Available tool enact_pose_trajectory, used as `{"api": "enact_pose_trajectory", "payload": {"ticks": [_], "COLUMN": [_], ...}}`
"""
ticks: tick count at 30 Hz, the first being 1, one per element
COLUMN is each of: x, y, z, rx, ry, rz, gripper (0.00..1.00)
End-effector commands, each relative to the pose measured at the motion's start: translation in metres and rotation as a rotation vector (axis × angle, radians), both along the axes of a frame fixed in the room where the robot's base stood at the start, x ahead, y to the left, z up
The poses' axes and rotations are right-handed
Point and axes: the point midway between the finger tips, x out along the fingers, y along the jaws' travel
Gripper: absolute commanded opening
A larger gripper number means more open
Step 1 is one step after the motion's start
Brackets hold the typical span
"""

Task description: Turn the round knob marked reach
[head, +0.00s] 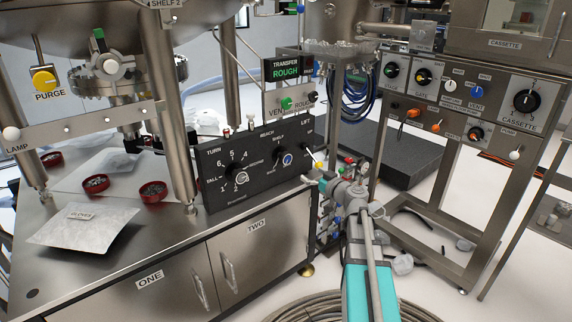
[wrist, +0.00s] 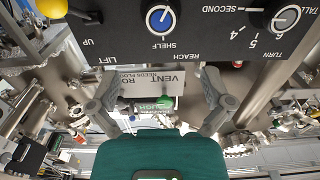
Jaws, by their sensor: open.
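The reach knob (head: 287,159) is a round knob with a blue face and a white pointer line, on the dark sloped control box (head: 222,196). In the wrist view, where the lettering is upside down, the knob (wrist: 161,18) is at the top centre beside the words SHELF and REACH. My gripper (wrist: 160,95) is open and empty, its two grey fingers spread below the knob in that view and apart from it. In the head view my gripper (head: 335,188) is to the right of the box's right end.
On the same box are the numbered TURN knob (head: 239,174) and the yellow-tipped LIFT control (head: 319,165). A VENT/ROUGH panel (head: 288,103) stands behind. Red dishes (head: 153,191) and a foil packet (head: 83,224) lie on the steel bench at left.

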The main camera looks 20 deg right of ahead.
Motion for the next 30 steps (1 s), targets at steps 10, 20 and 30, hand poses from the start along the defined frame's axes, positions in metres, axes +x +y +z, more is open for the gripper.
{"api": "enact_pose_trajectory", "payload": {"ticks": [10,20,30], "x": [0.001,0.023,0.070], "y": [0.001,0.007,0.022], "z": [0.001,0.000,0.000], "rx": [0.001,0.001,0.001], "ry": [0.001,0.001,0.001], "rz": [0.001,0.003,0.003], "gripper": [1.00,1.00,1.00]}}
